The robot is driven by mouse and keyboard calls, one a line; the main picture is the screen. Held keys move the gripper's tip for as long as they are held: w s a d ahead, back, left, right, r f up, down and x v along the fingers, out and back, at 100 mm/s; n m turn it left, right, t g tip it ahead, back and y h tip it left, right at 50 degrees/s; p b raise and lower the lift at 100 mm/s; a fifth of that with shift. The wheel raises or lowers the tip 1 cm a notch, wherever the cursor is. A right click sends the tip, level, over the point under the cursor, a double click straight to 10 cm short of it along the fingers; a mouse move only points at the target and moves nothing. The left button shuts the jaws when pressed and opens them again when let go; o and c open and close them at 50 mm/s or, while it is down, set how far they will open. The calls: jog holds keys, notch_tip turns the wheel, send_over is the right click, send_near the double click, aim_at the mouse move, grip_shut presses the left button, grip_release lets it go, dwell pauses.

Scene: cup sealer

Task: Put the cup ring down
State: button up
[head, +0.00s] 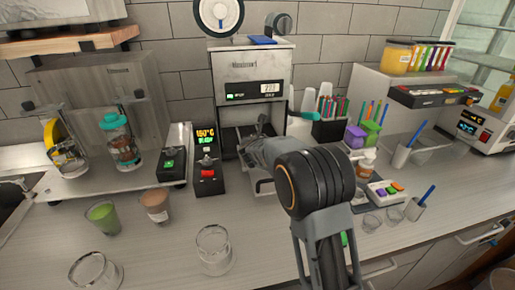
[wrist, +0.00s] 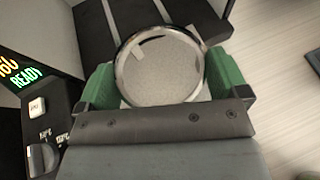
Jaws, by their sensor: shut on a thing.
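In the wrist view, my gripper (wrist: 162,72) has its green fingers on either side of a round, silver-rimmed cup ring (wrist: 119,62) and is shut on it. A pale speckled surface shows inside the rim. Dark slats lie beyond the ring. In the head view, my arm reaches to the opening of the cup sealer (head: 249,70). The arm hides the gripper tips and the ring there. I cannot tell whether the ring touches anything below it.
A control box (head: 207,160) reading READY stands left of the sealer opening, close to my gripper. A green cup (head: 103,217), a brown cup (head: 156,206) and clear glasses (head: 214,248) stand at the front left. Straws and small containers crowd the right. Bare counter lies at the front.

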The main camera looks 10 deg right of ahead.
jog(key=shift+f, duration=1.1)
jog(key=shift+f+b, duration=0.35)
jog(key=shift+b, duration=0.35)
jog(key=o, duration=0.7)
